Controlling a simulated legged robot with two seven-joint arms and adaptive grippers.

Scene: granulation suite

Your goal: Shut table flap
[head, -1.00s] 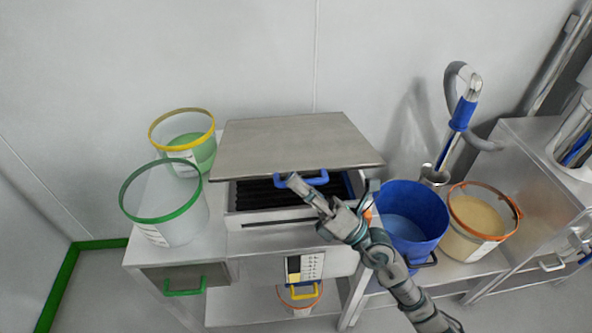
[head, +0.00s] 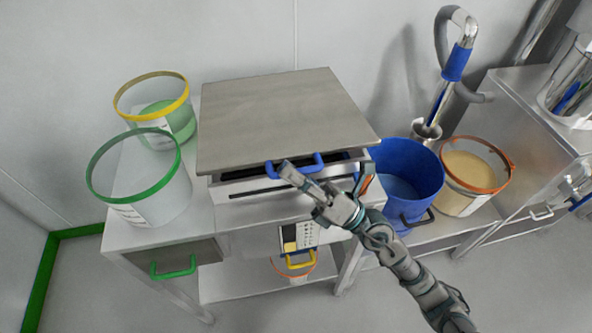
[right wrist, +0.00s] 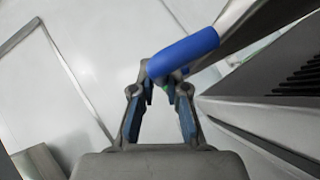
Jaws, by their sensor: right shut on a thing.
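The table flap (head: 285,115) is a flat grey metal plate above an opening with dark ribs in the white table unit. It stands slightly raised, with a narrow dark gap under its front edge. Its blue handle (head: 318,164) is at the front edge and also shows in the right wrist view (right wrist: 186,52). My right gripper (head: 285,170) is shut on the blue handle; in the right wrist view its fingertips (right wrist: 162,86) are at the handle's end. The flap's edge and the ribbed opening show at right there. My left gripper is not in view.
Tubs with green (head: 140,195) and yellow (head: 155,112) rims stand left of the flap. A blue bucket (head: 408,185) and an orange-rimmed tub (head: 475,175) stand to the right, near my right arm. A drawer with a green handle (head: 173,268) is at front left.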

